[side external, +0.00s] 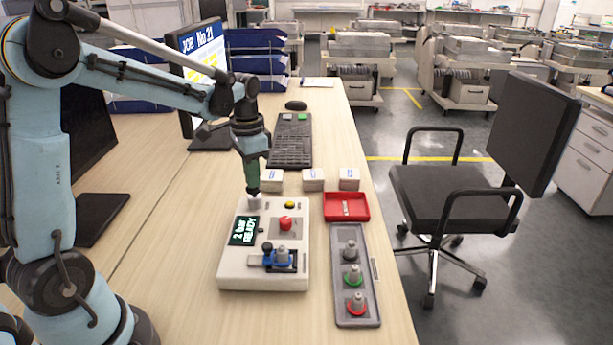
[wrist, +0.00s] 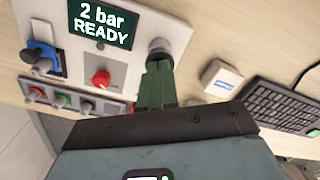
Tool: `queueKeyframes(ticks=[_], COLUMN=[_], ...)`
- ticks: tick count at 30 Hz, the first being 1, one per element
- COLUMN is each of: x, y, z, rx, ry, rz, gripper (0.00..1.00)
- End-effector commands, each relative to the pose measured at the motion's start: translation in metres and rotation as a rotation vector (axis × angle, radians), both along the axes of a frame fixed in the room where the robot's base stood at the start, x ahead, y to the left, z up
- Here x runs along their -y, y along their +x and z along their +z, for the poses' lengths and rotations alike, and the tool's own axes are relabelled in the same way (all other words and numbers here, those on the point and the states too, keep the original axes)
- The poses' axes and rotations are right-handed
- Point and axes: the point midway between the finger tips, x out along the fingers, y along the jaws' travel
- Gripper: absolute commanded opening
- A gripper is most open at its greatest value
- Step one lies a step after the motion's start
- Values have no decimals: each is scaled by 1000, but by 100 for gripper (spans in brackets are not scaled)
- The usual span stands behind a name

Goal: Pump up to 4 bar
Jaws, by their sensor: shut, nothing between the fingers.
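The white pump box (side external: 231,273) stands on the desk. Its display (side external: 243,231) reads "2 bar READY", also in the wrist view (wrist: 103,22). A red knob (side external: 285,223), a yellow button (side external: 290,205) and a blue clamp (side external: 276,259) with a grey-topped part are on its top. A round grey button (wrist: 160,47) is at its far left corner. My gripper (side external: 253,192) points down over that button, its green fingers (wrist: 157,66) shut and empty. The fingertips are at the button; I cannot tell whether they press it.
A grey tray (side external: 343,318) with grey, green and red fittings lies right of the box. A red bin (side external: 346,214), several small white boxes (side external: 312,180) and a keyboard (side external: 290,150) are close by. A chair (side external: 450,190) stands right of the desk.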

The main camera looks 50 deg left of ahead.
Motion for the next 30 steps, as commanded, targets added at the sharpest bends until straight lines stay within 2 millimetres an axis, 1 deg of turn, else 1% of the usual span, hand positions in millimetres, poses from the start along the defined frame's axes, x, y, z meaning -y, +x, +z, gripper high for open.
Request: queueKeyframes(ticks=[3, 5, 8, 18, 30], x=[0, 0, 0, 0, 0], y=[0, 0, 0, 0, 0], z=[-5, -4, 0, 22, 24], rx=[0, 0, 0, 0, 0], ry=[0, 0, 0, 0, 0], rz=[0, 0, 0, 0, 0], gripper=[0, 0, 0, 0, 0])
